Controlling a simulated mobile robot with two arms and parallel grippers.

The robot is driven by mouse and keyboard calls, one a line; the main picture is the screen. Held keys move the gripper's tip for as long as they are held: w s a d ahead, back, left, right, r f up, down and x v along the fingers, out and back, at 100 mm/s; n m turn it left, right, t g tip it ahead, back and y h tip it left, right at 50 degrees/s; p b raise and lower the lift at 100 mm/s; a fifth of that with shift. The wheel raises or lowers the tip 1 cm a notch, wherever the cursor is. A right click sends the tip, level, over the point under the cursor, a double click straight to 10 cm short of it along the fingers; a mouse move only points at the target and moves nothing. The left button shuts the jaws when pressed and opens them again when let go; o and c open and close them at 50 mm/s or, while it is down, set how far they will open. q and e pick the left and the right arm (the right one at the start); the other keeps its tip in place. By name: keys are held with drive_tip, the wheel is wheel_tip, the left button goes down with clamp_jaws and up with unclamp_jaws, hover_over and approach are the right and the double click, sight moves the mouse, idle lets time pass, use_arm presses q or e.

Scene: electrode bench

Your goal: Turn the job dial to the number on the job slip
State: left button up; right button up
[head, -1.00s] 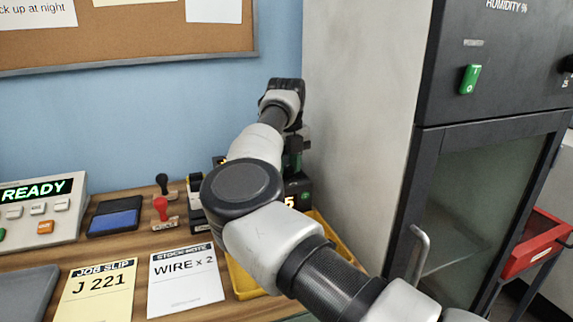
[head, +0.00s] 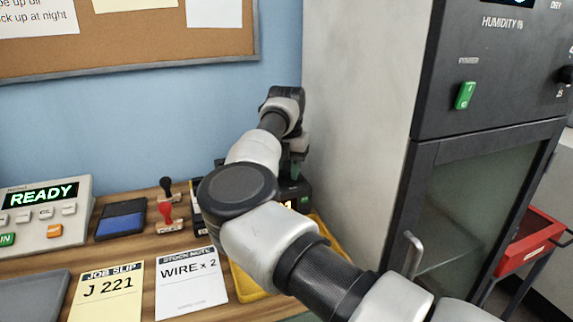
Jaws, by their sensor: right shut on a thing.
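The job slip (head: 107,312) lies on the bench at the lower left of the head view and reads "J 221". A dark unit (head: 303,192) with a lit display stands at the back, mostly behind my right arm. Only the last digit of its display (head: 290,204) shows, and it looks like a 1. My right gripper (head: 296,168) is at the top of this unit, partly hidden by its own wrist. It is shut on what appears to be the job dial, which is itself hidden. My left gripper is not in view.
A stock note (head: 190,290) reading "WIRE x 2" lies right of the slip. A yellow tray (head: 243,285) sits under my arm. Stamps (head: 166,215), a blue ink pad (head: 121,220) and a "READY" keypad (head: 45,215) stand left. A tall grey cabinet (head: 360,130) closes off the right.

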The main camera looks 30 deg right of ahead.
drive_tip(key=m+p, duration=0.1)
drive_tip(key=m, duration=0.2)
drive_tip(key=shift+r+m, duration=0.15)
drive_tip(key=shift+m, duration=0.25)
drive_tip(key=m, duration=0.3)
drive_tip(key=shift+m+p, duration=0.3)
drive_tip(key=shift+p, duration=0.1)
drive_tip(key=m, duration=0.3)
drive_tip(key=shift+m, duration=0.3)
drive_tip(key=shift+m+p, duration=0.5)
drive_tip(key=shift+m, duration=1.4)
drive_tip(key=o, duration=0.9)
